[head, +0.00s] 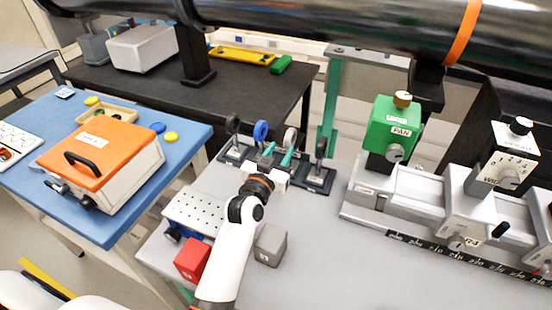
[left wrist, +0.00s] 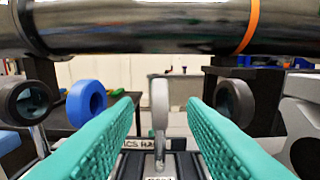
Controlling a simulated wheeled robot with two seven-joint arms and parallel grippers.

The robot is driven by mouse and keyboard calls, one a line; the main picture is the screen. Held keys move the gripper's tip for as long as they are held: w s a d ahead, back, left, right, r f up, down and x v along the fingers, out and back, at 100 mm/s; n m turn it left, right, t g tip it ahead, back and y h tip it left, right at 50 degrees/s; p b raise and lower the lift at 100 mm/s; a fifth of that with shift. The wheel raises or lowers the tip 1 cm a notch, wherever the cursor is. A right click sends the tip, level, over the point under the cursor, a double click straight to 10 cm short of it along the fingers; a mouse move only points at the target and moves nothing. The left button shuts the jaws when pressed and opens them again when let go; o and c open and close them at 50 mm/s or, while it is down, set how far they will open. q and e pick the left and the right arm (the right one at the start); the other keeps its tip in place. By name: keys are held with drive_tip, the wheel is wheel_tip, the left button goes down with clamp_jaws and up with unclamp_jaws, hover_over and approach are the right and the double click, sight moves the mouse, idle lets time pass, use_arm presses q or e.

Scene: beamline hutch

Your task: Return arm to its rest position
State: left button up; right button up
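My left arm reaches up from the bottom of the head view over the grey bench. Its gripper (head: 277,156) is among the small optic mounts at the bench's far left. In the left wrist view the two teal fingers (left wrist: 160,108) are apart. A grey round optic on a post (left wrist: 159,104) shows in the gap, with clear space on both sides; I cannot tell whether it is between the fingertips or beyond them. A blue ring mount (left wrist: 86,102) stands to the left and a dark ring mount (left wrist: 235,101) to the right. My right gripper is not in view.
A large dark pipe (head: 330,28) crosses above the bench. A red block (head: 192,261) and a grey block (head: 270,244) flank my left forearm. A rail with a green unit (head: 394,128) stands right. An orange-lidded box (head: 100,150) is on the blue table left.

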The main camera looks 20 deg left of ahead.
use_arm(q)
drive_tip(key=shift+s, duration=1.1)
